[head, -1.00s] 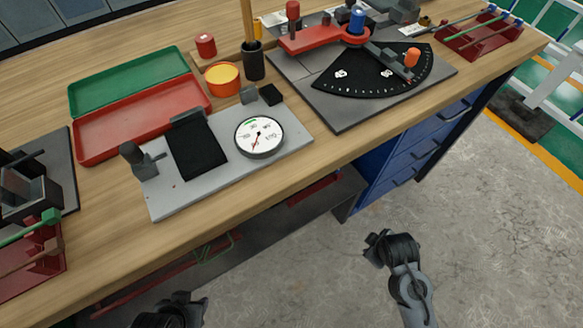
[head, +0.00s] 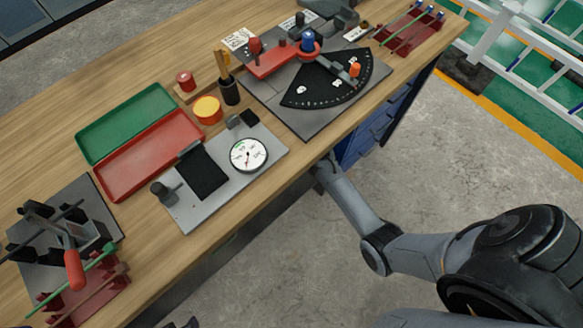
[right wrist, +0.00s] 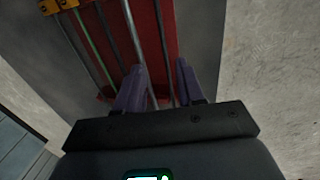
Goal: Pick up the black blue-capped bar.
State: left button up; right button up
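A dark red rack (head: 408,47) at the far right end of the bench holds several thin bars (head: 413,24) with blue ends; their colours are too small to tell apart surely. My right arm reaches in to the bench's front edge, and its gripper is hidden there in the head view. In the right wrist view my right gripper (right wrist: 158,82) is open, its two fingers apart over a red tray (right wrist: 158,18) with several bars. A silver bar (right wrist: 133,32) and a darker bar (right wrist: 163,50) run between the fingers. No blue cap shows there. Only a dark sliver of my left gripper (head: 182,323) shows.
The bench holds a dial gauge (head: 248,154), a black angle plate (head: 325,85), green (head: 125,122) and red (head: 150,155) trays, and another bar rack (head: 85,290) at the near left. Blue drawers (head: 365,140) stand below. The floor in front is clear.

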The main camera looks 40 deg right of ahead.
notch_tip(320, 180, down, 4)
jog(key=b, duration=0.2)
jog(key=shift+b, duration=0.3)
jog(key=shift+w+f+b, duration=0.2)
jog(key=shift+f+b, duration=0.1)
jog(key=shift+f, duration=0.4)
jog(key=shift+c, duration=0.8)
jog(key=c, duration=0.5)
grip_shut()
